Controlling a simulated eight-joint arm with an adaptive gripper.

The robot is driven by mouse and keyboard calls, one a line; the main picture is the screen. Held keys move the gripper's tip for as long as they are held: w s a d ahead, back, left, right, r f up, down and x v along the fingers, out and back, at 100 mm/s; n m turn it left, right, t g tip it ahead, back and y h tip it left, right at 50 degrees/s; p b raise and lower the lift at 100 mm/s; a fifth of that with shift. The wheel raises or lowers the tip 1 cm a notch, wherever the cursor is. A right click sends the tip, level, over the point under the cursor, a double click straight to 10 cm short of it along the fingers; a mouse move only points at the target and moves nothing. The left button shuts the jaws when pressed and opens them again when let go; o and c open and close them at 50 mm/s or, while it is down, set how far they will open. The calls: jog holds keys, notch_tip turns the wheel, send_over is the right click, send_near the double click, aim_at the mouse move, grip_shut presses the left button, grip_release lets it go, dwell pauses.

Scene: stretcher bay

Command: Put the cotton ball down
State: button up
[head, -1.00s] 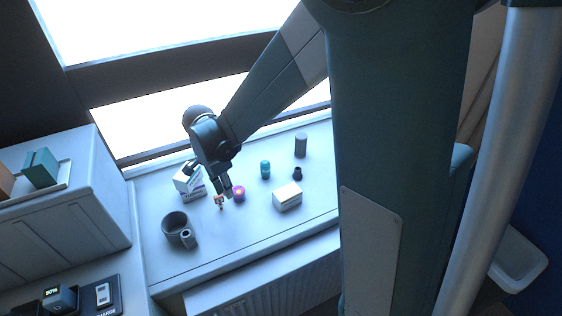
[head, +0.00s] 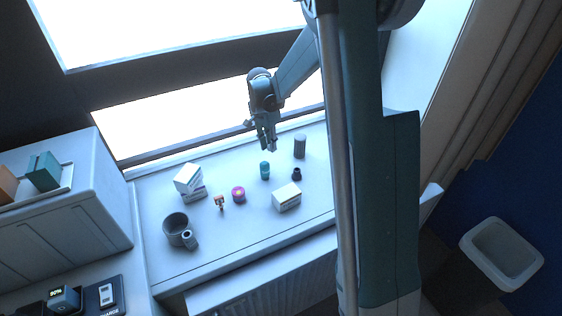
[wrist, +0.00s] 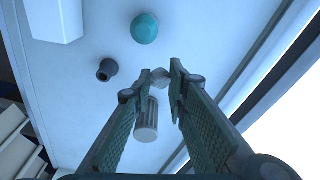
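My gripper (head: 268,148) is above the back of the white counter (head: 245,222), near the window, behind the teal jar. In the wrist view, its fingertips (wrist: 161,76) are closed on a small pale ball, which looks like the cotton ball (wrist: 161,80). The ball is held clear of the counter. It is too small to make out in the head view.
Below are a teal jar (head: 265,170), a small dark pot (head: 297,174), a grey cylinder (head: 300,146) and a white box (head: 287,197). A purple jar (head: 238,194), figurine (head: 220,202), stacked boxes (head: 189,181) and grey mug (head: 176,228) stand left. A bin (head: 500,252) is lower right.

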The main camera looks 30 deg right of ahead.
send_over(282, 161)
jog(key=shift+a+f, duration=0.1)
jog(key=shift+a, duration=0.2)
jog(key=shift+f, duration=0.15)
jog(key=shift+f, duration=3)
jog(key=shift+f, duration=0.15)
jog(key=shift+f, duration=1.75)
jog(key=shift+f, duration=0.1)
